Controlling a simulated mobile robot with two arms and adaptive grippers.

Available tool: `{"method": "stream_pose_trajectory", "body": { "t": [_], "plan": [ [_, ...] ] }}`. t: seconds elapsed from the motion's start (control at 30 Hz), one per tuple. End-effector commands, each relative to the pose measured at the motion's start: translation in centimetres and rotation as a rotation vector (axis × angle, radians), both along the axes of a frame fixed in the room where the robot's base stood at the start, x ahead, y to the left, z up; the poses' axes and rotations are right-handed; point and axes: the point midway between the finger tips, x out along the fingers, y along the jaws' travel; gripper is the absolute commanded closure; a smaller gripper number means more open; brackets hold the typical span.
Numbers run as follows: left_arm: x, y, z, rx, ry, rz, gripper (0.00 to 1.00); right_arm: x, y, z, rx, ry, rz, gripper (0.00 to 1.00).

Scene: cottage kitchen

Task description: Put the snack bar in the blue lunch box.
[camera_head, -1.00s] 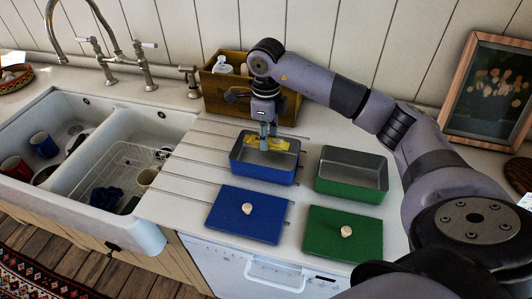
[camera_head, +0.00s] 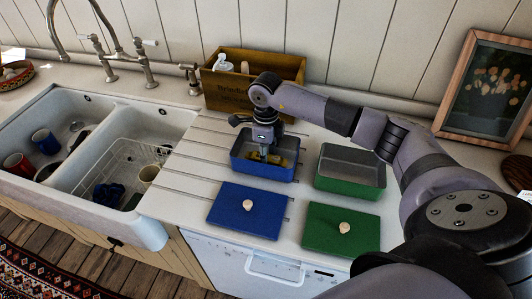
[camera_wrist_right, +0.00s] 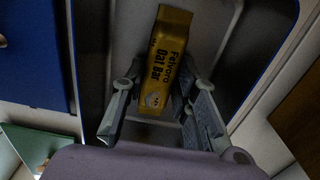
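The snack bar, a yellow wrapper printed "Oat Bar" (camera_wrist_right: 168,60), lies inside the blue lunch box (camera_head: 248,174). In the head view part of the bar (camera_head: 283,162) shows low in the box, with my gripper over the rest. My right gripper (camera_head: 264,157) reaches down into the box. In the right wrist view its fingers (camera_wrist_right: 160,98) stand apart on either side of the bar's near end, with gaps visible. My left gripper is not in view.
A green lunch box (camera_head: 350,187) stands open and empty to the right. The blue lid (camera_head: 225,212) and green lid (camera_head: 320,232) lie in front. A wooden crate (camera_head: 228,92) stands behind. A double sink (camera_head: 115,130) is at left.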

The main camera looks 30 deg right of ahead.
Motion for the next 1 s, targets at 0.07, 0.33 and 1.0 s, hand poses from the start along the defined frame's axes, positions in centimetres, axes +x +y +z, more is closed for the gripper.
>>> {"method": "stream_pose_trajectory", "body": {
  "t": [0.07, 0.33, 1.0],
  "plan": [
    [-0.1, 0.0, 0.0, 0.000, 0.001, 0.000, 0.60, 0.0, 0.0, 0.0, 0.000, 0.000, 0.000, 0.68],
    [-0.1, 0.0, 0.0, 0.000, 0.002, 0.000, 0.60, 0.0, 0.0, 0.0, 0.000, 0.000, -0.001, 0.53],
    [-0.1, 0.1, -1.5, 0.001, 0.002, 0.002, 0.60, 0.1, -0.1, 6.7, -0.001, -0.006, -0.001, 0.53]
  ]
}}
